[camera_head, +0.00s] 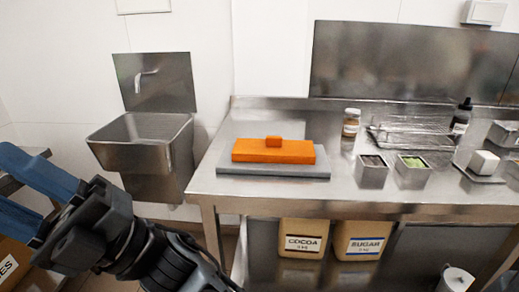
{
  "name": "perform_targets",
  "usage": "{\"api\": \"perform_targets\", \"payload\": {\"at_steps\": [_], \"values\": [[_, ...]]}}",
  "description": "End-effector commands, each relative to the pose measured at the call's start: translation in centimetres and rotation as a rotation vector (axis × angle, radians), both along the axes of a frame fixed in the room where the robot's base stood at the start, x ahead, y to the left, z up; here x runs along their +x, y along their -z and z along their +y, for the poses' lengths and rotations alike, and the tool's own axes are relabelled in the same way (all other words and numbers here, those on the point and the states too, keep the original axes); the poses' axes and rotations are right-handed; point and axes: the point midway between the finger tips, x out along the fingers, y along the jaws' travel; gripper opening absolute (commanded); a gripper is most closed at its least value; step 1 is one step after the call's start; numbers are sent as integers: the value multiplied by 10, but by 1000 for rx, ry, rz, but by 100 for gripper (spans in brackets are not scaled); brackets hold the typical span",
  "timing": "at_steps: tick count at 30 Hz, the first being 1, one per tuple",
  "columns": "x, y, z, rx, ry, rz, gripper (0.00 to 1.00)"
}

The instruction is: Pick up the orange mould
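The orange mould (290,152) is a flat rectangular block with a small raised knob on top. It lies on a grey slab (231,169) near the left end of the steel counter. My gripper (22,180) is at the left edge of the view, well left of and apart from the mould. Its blue fingers are partly cut off by the frame edge, and I cannot clearly see what lies between them.
The steel counter (424,197) also holds a jar (351,122), a wire rack (412,137), small steel tubs (372,172) and a white block (484,162). A steel sink (141,147) is left of it. Cocoa (303,257) and sugar (361,256) bins stand below.

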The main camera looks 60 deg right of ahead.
Motion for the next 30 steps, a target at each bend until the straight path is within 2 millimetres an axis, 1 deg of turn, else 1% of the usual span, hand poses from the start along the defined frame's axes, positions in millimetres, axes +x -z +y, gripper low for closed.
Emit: {"api": "perform_targets", "payload": {"at_steps": [1,3,5,8,11,13,14,17,20,21,23,24,26,27,29,30], "values": [[9,-9,0,-89,9,-57,45],[18,-14,3,-209,16,-125,45],[26,-15,4,-317,23,-177,45],[39,-11,2,-505,29,-254,45],[53,0,-7,-703,33,-314,45],[62,12,-18,-847,31,-346,45],[66,18,-24,-910,30,-356,45],[79,40,-52,-1123,20,-379,45],[88,64,-92,-1342,1,-377,45],[91,74,-111,-1429,-8,-370,45],[94,88,-143,-1562,-28,-352,45],[94,97,-168,-1650,-43,-334,45],[92,109,-207,-1781,-71,-299,45],[89,115,-236,-1869,-92,-269,45],[81,123,-281,-1996,-128,-216,45],[73,126,-312,-2079,-156,-174,45]]}}
